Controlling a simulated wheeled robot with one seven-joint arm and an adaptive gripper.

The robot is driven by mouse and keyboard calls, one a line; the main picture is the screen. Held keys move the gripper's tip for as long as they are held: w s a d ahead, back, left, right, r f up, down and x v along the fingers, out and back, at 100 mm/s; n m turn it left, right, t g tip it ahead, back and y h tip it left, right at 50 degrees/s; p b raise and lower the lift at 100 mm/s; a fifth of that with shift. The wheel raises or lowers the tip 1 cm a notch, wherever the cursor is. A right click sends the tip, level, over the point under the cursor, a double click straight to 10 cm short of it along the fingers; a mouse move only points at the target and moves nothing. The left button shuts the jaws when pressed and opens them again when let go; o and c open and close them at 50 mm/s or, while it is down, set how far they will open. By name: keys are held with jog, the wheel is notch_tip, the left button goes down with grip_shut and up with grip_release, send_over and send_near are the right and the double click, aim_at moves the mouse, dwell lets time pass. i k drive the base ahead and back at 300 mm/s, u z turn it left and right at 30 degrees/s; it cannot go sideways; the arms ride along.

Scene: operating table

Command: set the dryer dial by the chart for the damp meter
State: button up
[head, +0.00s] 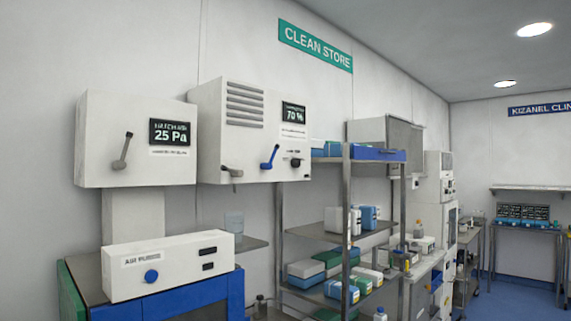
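A white wall unit (212,130) with a louvred grille carries a dark display (293,114) reading 70 %; the heading above the number is too small to read. A small white label (293,132) sits below the display, its text unreadable. The unit's front has a blue lever (270,157) tilted up to the right, a small dark knob (295,162) and a grey handle (232,171) at its lower left edge. I cannot tell for sure which control is the dryer dial, and no chart is readable. My gripper is not in view.
Left of it hangs a white box (95,150) with a grey lever (122,151) and a 25 Pa display (170,132). Metal shelves (346,240) hold several boxes. Blue floor (505,302) shows at right.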

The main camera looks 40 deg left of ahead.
aim_at(295, 162)
jog(key=u, duration=1.2)
